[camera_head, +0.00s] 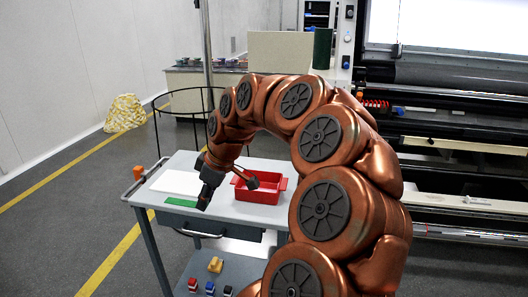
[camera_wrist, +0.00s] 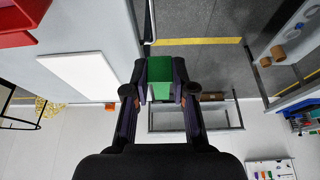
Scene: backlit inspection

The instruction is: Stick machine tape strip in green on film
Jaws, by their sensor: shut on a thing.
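The green tape strip (camera_head: 180,202) shows at the front left edge of the cart top, beside the tip of my gripper (camera_head: 204,197). In the wrist view the green strip (camera_wrist: 160,70) sits between the two fingertips of my gripper (camera_wrist: 160,92), which is shut on it. I cannot tell whether the strip still touches the cart. The film machine stands at the right in the head view, with a brightly lit panel (camera_head: 455,25) above dark rollers. I cannot make out the film apart from the lit panel.
The grey cart (camera_head: 160,226) carries a white board (camera_head: 178,183) and a red tray (camera_head: 268,193). Small coloured items (camera_head: 210,287) lie on its lower shelf. A black wire hoop stand (camera_head: 158,130) is behind it. Open floor with yellow lines lies left.

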